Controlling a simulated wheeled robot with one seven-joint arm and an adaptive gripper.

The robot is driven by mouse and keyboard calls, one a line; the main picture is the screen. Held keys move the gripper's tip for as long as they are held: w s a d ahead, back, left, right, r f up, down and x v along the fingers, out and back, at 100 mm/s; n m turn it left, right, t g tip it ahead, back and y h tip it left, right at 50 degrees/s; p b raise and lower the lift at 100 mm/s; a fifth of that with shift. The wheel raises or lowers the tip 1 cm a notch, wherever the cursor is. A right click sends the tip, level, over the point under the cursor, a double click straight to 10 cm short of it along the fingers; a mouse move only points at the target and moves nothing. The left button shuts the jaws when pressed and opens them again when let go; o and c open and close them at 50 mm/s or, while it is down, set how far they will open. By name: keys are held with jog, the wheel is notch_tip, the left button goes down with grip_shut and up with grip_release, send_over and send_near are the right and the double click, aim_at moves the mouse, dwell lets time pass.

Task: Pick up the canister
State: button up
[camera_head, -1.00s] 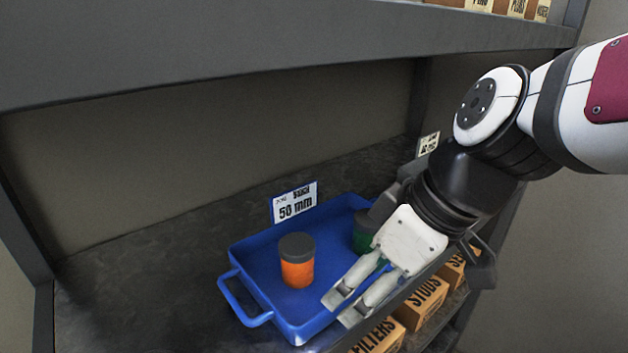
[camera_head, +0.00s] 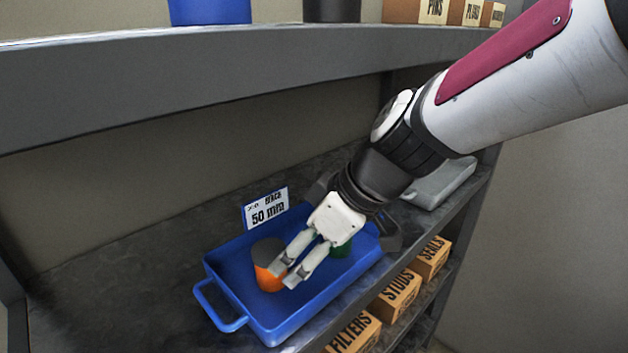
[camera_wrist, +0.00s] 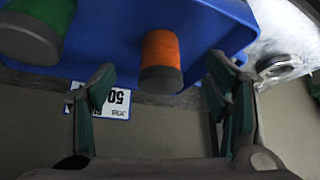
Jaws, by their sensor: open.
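An orange canister with a grey lid (camera_head: 266,255) stands in a blue tray (camera_head: 228,303) on the shelf. My gripper (camera_head: 284,274) is open; in the head view its fingers overlap the canister's right side. In the wrist view the orange canister (camera_wrist: 161,58) shows in the gap between the two spread fingers (camera_wrist: 160,92), with nothing gripped. I cannot tell whether a finger touches it. A green canister (camera_head: 343,250) stands in the same tray, partly hidden behind my gripper; it also shows in the wrist view (camera_wrist: 30,35) at the upper left.
A "50 mm" sign (camera_head: 266,210) stands at the tray's back edge. A grey tray (camera_head: 446,184) is further right. The upper shelf (camera_head: 200,85) runs above, holding bins and boxes. Labelled boxes (camera_head: 398,296) sit on the lower shelf. The shelf left of the blue tray is bare.

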aim_at(276, 251)
jog(key=a, duration=0.1)
jog(key=w+a, duration=0.1)
jog(key=a, duration=0.1)
jog(key=shift+a, duration=0.1)
jog(key=x, duration=0.5)
jog(key=shift+p, duration=0.3)
jog(key=c, duration=1.3)
